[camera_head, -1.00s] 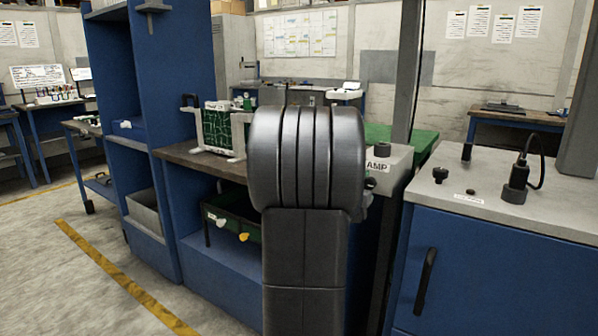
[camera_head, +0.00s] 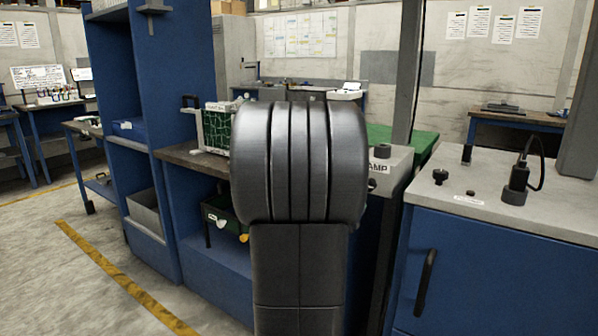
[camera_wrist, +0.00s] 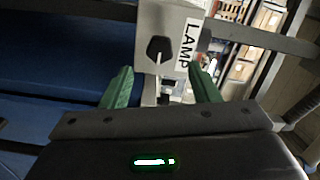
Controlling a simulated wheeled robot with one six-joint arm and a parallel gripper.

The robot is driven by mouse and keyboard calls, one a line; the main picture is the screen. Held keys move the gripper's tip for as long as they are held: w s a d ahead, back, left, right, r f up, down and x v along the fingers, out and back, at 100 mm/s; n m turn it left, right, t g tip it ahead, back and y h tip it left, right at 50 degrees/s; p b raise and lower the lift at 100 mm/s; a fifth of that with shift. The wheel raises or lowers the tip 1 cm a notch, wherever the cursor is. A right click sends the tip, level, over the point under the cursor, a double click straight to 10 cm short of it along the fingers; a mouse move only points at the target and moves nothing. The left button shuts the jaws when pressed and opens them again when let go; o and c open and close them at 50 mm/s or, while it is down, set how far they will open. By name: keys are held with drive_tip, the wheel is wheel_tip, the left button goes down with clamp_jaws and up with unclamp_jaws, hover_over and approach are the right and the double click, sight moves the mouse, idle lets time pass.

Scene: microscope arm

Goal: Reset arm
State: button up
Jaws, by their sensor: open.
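In the wrist view my gripper (camera_wrist: 160,88) has two green fingers standing well apart, with nothing held between them. A pale box with a black "LAMP" label (camera_wrist: 188,45) lies ahead of the fingertips. A dark knob or switch (camera_wrist: 159,48) on its face shows just beyond the gap between the fingers. In the head view the lamp box (camera_head: 400,160) stands right of my arm, with a dark knob on top and its left part hidden. My dark arm fills the middle of the head view and hides my gripper there. No microscope is recognisable.
A blue cabinet (camera_head: 480,270) with a grey top carries knobs and a black plugged cable (camera_head: 516,182) at the right. A wooden bench (camera_head: 190,158) holds a green-panelled frame (camera_head: 216,132) at the left. A grey post (camera_head: 405,75) rises behind the lamp box. Floor is clear at the left.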

drive_tip(key=v, duration=0.7)
drive_tip(key=w+d+n+p, duration=0.7)
drive_tip(key=w+n+p, duration=0.4)
drive_tip(key=n+p, duration=0.6)
drive_tip(key=p, duration=0.8)
drive_tip(key=shift+r+n, duration=0.25)
drive_tip(key=shift+n, duration=0.15)
drive_tip(key=shift+f+p, duration=0.15)
drive_tip(key=shift+p, duration=0.2)
idle(0.4)
